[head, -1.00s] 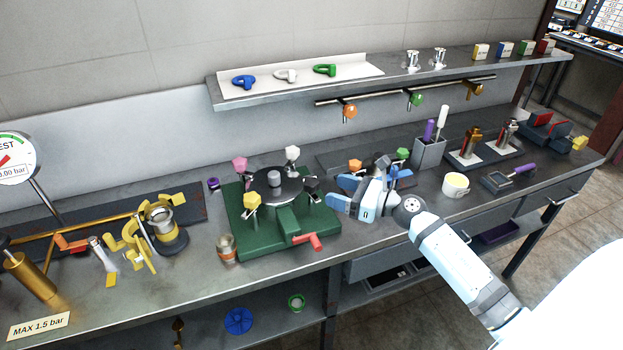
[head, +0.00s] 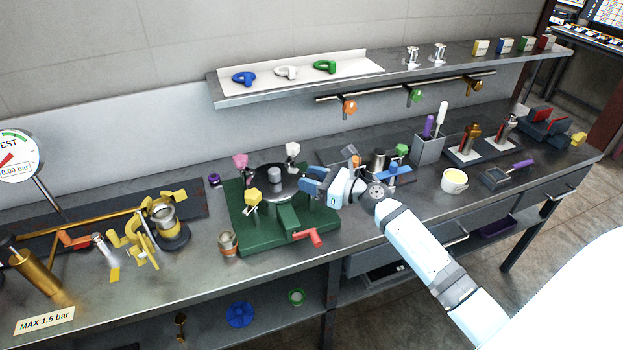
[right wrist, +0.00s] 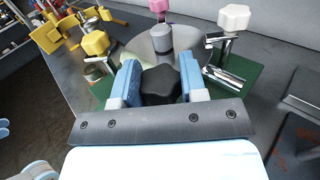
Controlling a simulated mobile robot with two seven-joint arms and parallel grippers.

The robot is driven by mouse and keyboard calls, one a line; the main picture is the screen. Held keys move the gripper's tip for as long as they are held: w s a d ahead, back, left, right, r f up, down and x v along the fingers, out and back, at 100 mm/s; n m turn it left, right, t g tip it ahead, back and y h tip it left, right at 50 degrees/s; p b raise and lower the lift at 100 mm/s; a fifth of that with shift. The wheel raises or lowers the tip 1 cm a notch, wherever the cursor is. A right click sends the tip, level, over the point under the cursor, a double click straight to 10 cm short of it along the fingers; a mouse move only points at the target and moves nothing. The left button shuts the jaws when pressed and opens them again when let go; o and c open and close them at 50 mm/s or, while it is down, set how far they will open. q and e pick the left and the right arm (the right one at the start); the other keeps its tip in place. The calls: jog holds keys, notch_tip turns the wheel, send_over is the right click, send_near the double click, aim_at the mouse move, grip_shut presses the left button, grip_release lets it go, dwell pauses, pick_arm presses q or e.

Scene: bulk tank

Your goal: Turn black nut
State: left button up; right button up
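The black nut (right wrist: 160,84) shows in the right wrist view, between the two blue fingers of my right gripper. In the head view it is hidden behind that gripper (head: 313,182). The gripper (right wrist: 160,80) also shows in the right wrist view, with its fingers spread one on each side of the nut. Any contact there is too fine to make out. The nut is at the right side of a round grey lid (head: 265,180) on a green base (head: 240,226). Yellow (head: 253,202), pink (head: 240,161) and white (head: 292,149) nuts stand around the lid. My left gripper is out of view.
A red handle (head: 310,236) sticks out at the front of the green base. An orange-banded cup (head: 228,242) stands left of it. A blue-handled part (head: 393,172) and a grey holder (head: 428,149) stand to the right. A shelf (head: 230,99) runs above the bench.

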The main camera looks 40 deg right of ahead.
jog(key=shift+f+y+b, duration=0.2)
jog(key=shift+y+b, duration=0.1)
jog(key=shift+b, duration=0.4)
jog(key=n+g+y+b, duration=0.1)
jog(key=b, duration=0.1)
jog(key=n+g+y+b, duration=0.1)
jog(key=b, duration=0.2)
jog(key=n+g+y+b, duration=0.1)
jog(key=b, duration=0.1)
jog(key=shift+f+n+g+y, duration=0.25)
jog(key=shift+n+g+y, duration=0.05)
jog(key=shift+y, duration=0.1)
jog(key=n+g+y+b, duration=0.1)
jog(key=g+b, duration=0.1)
jog(key=b, duration=0.2)
jog(key=shift+r+n, duration=0.15)
jog(key=shift+n, duration=0.15)
jog(key=shift+r+n+g+y+b, duration=0.15)
jog(key=shift+n+g+y+b, duration=0.25)
jog(key=shift+y+b, duration=0.15)
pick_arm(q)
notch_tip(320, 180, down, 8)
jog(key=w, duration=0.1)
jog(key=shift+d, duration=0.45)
pick_arm(e)
jog(key=shift+r+g, duration=0.15)
jog(key=shift+g, duration=0.25)
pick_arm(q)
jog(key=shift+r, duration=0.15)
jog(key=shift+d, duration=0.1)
